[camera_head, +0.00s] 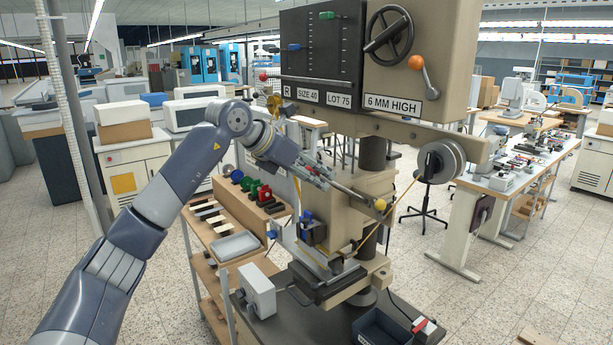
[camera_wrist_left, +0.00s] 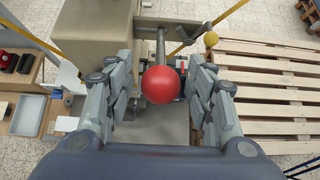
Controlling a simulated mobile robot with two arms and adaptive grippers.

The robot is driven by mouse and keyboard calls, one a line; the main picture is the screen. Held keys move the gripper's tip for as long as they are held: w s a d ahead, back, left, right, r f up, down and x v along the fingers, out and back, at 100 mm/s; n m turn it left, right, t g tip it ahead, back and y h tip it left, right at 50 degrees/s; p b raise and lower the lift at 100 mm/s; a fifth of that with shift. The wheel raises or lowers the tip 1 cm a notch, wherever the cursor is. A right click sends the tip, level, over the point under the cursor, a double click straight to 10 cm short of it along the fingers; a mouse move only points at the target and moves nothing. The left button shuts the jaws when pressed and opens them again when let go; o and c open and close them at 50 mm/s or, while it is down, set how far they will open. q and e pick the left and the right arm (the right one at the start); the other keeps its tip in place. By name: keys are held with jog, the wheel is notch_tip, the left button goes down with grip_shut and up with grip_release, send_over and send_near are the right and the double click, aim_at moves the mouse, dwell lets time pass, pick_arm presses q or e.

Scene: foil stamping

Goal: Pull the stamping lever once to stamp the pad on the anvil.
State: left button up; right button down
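The stamping press (camera_head: 410,85) stands in the middle of the head view. In the left wrist view a red ball knob (camera_wrist_left: 160,85) sits at the end of a metal rod (camera_wrist_left: 160,45), apparently the lever. My left gripper (camera_head: 322,176) is beside the press column in the head view. In the left wrist view its fingers (camera_wrist_left: 162,68) are spread on both sides of the knob, with small gaps showing. The anvil area (camera_head: 335,280) is low on the press; I cannot make out the pad. My right gripper is not in view.
A wooden shelf (camera_head: 228,246) with a grey tray (camera_head: 236,245) and stamp tools stands left of the press. A white box (camera_head: 258,290) and dark bin (camera_head: 380,327) are on the press table. A yellow ball (camera_head: 380,204) is just right of my gripper. A pallet (camera_wrist_left: 265,90) lies right.

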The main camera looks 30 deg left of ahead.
pick_arm(q)
grip_shut()
jog(key=shift+s+a+f+b, duration=0.1)
jog(key=shift+s+f+b, duration=0.15)
jog(key=shift+f+b, duration=0.35)
jog(key=shift+s+a+f+b, duration=0.1)
jog(key=shift+s+f+b, duration=0.1)
jog(key=shift+f+b, duration=0.4)
jog(key=shift+s+a+f, duration=0.1)
jog(key=shift+s+f, duration=0.15)
jog(key=shift+s, duration=0.05)
jog(key=f+b, duration=0.2)
jog(key=s+b, duration=0.1)
jog(key=shift+a+f, duration=0.25)
jog(key=shift+f, duration=0.15)
